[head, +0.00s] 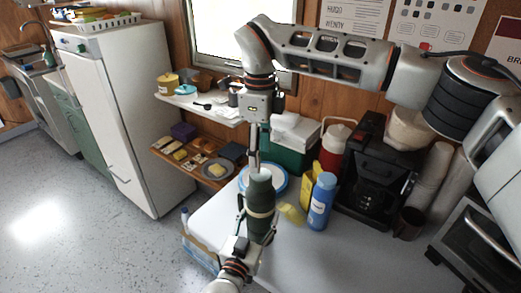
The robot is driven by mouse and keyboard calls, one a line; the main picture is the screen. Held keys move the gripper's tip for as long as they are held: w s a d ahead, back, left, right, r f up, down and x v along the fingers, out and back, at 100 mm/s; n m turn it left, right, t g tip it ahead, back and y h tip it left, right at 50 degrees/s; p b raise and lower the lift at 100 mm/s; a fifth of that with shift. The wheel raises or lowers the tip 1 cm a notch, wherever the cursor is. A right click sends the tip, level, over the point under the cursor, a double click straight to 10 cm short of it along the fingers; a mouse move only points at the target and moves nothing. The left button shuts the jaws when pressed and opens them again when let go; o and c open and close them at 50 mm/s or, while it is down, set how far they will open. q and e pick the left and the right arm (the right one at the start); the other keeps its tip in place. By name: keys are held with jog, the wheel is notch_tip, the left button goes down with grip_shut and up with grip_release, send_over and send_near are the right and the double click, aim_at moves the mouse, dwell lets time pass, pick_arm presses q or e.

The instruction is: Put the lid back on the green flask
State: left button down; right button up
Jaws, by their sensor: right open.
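The green flask (260,226) stands upright at the near part of the white table, with a pale band around its upper part. My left gripper (259,217) comes up from below and is shut around the flask body. My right gripper (255,163) points down just above the lid's top, open; its fingertips are thin and close to the lid, and I cannot tell if they touch.
A blue bottle (320,202) and a yellow object (291,213) are right of the flask. A blue-rimmed plate (279,184) lies behind it. A black coffee machine (371,178), red jug (333,148) and green box (286,146) stand farther back. The table's front right is clear.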

aim_at(261, 174)
jog(key=n, duration=0.5)
jog(key=shift+r+n, duration=0.15)
jog(key=shift+n, duration=0.15)
jog(key=n, duration=0.4)
jog(key=shift+f, duration=3.95)
jog(key=shift+c, duration=0.3)
